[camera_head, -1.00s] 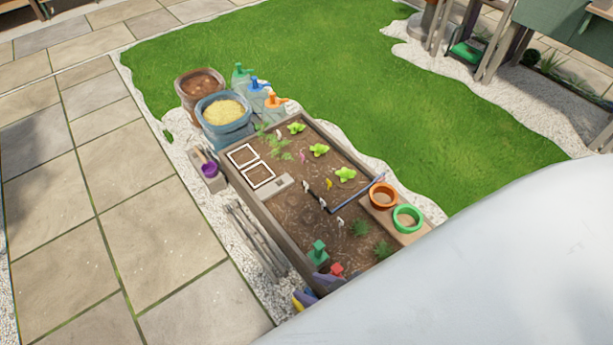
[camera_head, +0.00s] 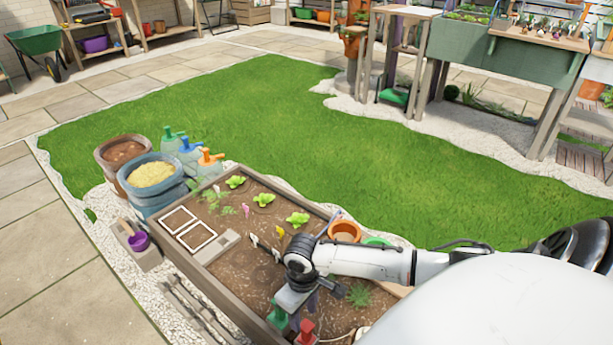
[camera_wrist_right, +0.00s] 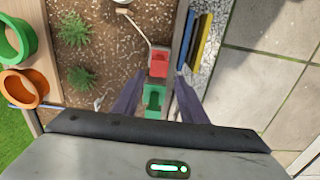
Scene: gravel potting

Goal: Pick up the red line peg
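The red line peg (camera_head: 306,331) stands at the near end of the soil bed, low in the head view. In the right wrist view the red peg (camera_wrist_right: 158,63) shows ahead, with a pale string running from near it. A green peg (camera_head: 277,315) stands beside it; this green peg (camera_wrist_right: 154,98) lies between my fingers in the wrist picture. My right gripper (camera_head: 298,303) is over the near end of the bed, above the pegs. In the wrist view its fingers (camera_wrist_right: 157,82) are apart, with nothing held. My left gripper is not in view.
The wooden planter bed (camera_head: 217,293) holds seedlings, small markers and white frames. An orange pot (camera_head: 345,231) and a green pot (camera_head: 377,240) stand at its right side. Sacks and bottles stand at its far left end. Long tools (camera_head: 192,308) lie along the left side.

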